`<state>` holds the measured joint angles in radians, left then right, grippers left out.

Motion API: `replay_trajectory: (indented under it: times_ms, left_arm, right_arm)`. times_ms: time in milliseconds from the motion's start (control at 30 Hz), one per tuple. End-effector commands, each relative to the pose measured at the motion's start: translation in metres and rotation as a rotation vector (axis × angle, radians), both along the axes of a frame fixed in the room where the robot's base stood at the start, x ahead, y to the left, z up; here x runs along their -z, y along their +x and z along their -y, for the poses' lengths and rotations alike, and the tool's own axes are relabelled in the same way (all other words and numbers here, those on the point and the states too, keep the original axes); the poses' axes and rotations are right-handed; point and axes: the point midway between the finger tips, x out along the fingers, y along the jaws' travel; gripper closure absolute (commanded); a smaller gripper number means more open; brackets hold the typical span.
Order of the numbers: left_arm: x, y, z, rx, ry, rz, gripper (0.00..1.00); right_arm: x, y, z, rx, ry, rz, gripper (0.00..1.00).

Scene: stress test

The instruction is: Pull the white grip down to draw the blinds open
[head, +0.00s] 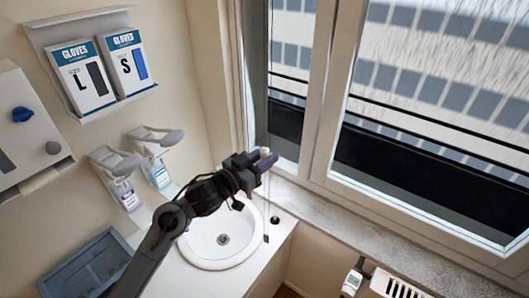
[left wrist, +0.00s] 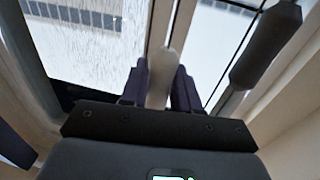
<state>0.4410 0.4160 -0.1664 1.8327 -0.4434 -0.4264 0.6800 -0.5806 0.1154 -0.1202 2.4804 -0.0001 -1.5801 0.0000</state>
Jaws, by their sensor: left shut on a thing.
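My left gripper (head: 262,162) reaches up from the lower left to the window's left side. Its purple fingers are shut on the white grip (head: 265,153), whose small pale top shows between them. In the left wrist view the white grip (left wrist: 160,78) stands upright between the two dark fingers of the left gripper (left wrist: 160,88). A thin cord hangs below the gripper with a small dark weight (head: 266,239) at its end. The blinds are not clearly visible; the window panes (head: 440,60) show a building outside. My right gripper is not in view.
A round white sink (head: 222,240) lies below my left arm. Two soap dispensers (head: 122,190) and glove boxes (head: 95,75) are on the left wall. A blue-grey tray (head: 85,268) is at lower left. The stone windowsill (head: 370,222) is bare, above a radiator (head: 395,285).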

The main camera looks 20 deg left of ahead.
Motion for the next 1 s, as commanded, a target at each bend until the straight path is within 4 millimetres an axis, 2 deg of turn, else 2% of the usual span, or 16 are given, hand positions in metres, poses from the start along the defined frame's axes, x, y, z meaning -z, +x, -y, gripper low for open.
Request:
replay_trajectory:
  times_ms: [33, 200, 400, 500, 700, 1000]
  left_arm:
    - [0.024, 0.000, 0.000, 0.000, 0.001, -0.009, 1.00]
    - [0.073, 0.000, 0.000, 0.000, 0.001, -0.009, 1.00]
    - [0.123, 0.000, 0.000, -0.001, 0.001, -0.009, 1.00]
    - [0.142, 0.000, 0.000, -0.001, 0.001, -0.008, 1.00]
    - [0.163, 0.000, 0.000, 0.000, 0.003, -0.006, 1.00]
    - [0.167, 0.000, 0.000, -0.001, 0.003, -0.005, 1.00]
  right_arm:
    - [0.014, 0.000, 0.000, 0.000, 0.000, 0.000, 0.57]
    - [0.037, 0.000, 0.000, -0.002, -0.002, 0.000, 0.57]
    - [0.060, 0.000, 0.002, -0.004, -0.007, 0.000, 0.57]
    - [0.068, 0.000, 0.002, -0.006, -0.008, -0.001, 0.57]
    - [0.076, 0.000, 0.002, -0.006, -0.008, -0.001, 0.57]
    - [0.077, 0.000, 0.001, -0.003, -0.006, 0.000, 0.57]
